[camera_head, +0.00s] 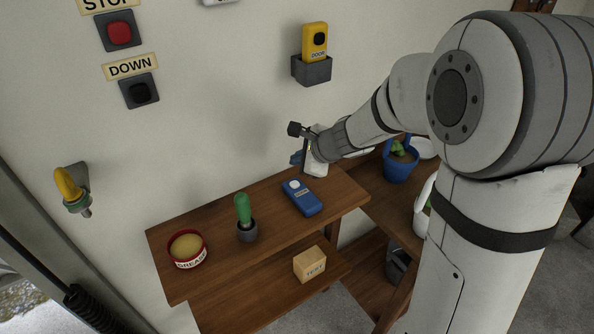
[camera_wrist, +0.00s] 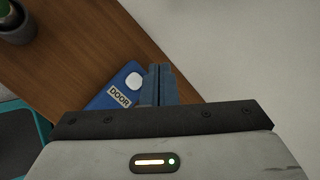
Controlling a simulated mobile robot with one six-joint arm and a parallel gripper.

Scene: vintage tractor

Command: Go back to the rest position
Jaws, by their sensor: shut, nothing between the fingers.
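My gripper (camera_head: 297,158) is raised above the right part of the wooden shelf, near the wall, in the head view. In the wrist view its two blue fingers (camera_wrist: 158,84) are together with nothing between them. A blue remote marked DOOR (camera_head: 302,197) with a white button lies on the shelf top, below and apart from my gripper. The remote also shows in the wrist view (camera_wrist: 108,94), partly hidden behind the fingers and the gripper body.
The wooden shelf (camera_head: 215,219) also holds a red grease tin (camera_head: 187,250) and a green-handled tool in a grey cup (camera_head: 245,218). A TEST box (camera_head: 310,264) sits on the lower shelf. A yellow remote (camera_head: 314,42) hangs in a wall holder. A blue pot (camera_head: 400,165) stands right.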

